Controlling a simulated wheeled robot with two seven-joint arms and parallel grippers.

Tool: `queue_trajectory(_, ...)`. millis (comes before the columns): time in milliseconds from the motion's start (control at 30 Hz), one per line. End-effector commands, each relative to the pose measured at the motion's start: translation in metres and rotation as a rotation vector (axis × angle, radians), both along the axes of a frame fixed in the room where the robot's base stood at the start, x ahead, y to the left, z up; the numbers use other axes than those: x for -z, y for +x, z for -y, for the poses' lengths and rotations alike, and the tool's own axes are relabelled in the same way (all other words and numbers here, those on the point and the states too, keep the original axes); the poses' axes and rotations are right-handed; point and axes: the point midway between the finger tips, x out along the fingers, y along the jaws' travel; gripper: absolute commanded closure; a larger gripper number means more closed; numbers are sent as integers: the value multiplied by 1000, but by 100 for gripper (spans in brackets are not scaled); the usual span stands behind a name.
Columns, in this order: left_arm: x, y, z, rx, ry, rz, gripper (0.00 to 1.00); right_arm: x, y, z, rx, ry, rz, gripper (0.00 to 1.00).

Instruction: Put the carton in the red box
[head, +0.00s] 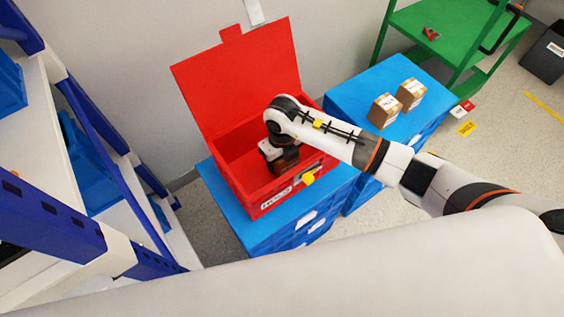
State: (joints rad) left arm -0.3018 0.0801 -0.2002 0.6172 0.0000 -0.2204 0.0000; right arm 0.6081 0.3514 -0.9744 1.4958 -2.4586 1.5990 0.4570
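The red box (228,185) stands on a blue base, with its lid (240,80) raised at the back. A round yellow knob (308,179) and a white label are on its front. My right arm comes in from the right and bends down over the box. My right gripper (285,170) points down into the box opening; its fingertips are hidden. Something dark brown shows at the gripper, but I cannot tell whether it is a held carton. Two brown cartons, one at the front (384,111) and one behind (410,94), stand on the blue surface to the right. My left gripper is not in view.
A blue-topped unit (350,90) carries the two cartons beside the box. A green cart (450,35) with a small red item (431,33) stands at the back right. A blue and white shelf rack (100,130) fills the left. Grey floor shows at the right.

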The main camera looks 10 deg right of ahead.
Motion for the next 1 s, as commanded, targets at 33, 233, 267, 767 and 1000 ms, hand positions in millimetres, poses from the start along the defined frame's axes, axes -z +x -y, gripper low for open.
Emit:
queue_trajectory(33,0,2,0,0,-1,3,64,8,-1,0,2,0,-4,68)
queue_trajectory(233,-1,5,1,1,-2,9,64,27,0,-1,0,1,0,68)
queue_trajectory(267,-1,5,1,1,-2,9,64,27,0,-1,0,1,0,68)
queue_trajectory(767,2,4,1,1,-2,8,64,30,0,0,0,0,-1,18)
queue_trajectory(1000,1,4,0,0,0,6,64,29,0,0,0,0,-1,18)
